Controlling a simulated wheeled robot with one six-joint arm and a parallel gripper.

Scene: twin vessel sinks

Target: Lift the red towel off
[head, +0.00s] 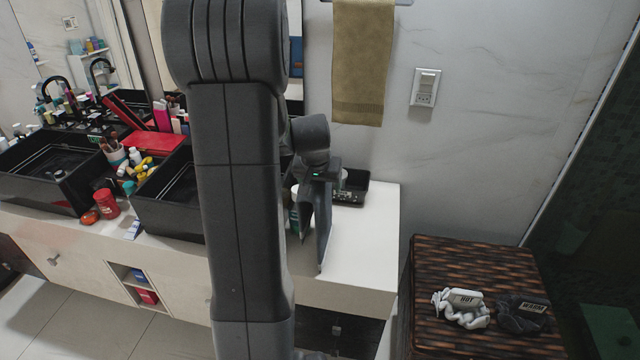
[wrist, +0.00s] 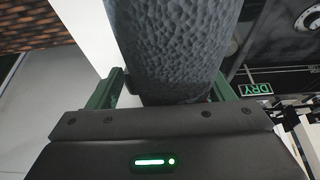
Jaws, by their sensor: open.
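A flat red thing (head: 152,141) lies at the back between the two sinks; it may be the red towel, but its folds are too small to tell. My gripper (wrist: 165,90) is open, with its two green fingers on either side of a dark grey, dimpled thing (wrist: 172,45). I cannot tell whether they touch it. In the head view, my gripper is over the right end of the white counter, right of the red thing and well apart from it. My arm hides part of the counter and the right sink.
Two black vessel sinks (head: 62,202) stand on the counter (head: 360,255), with bottles and a red jar (head: 106,203) between them. A black tray (head: 352,188) is near my gripper. An olive towel (head: 362,60) hangs on the wall. A wicker hamper (head: 425,340) stands right.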

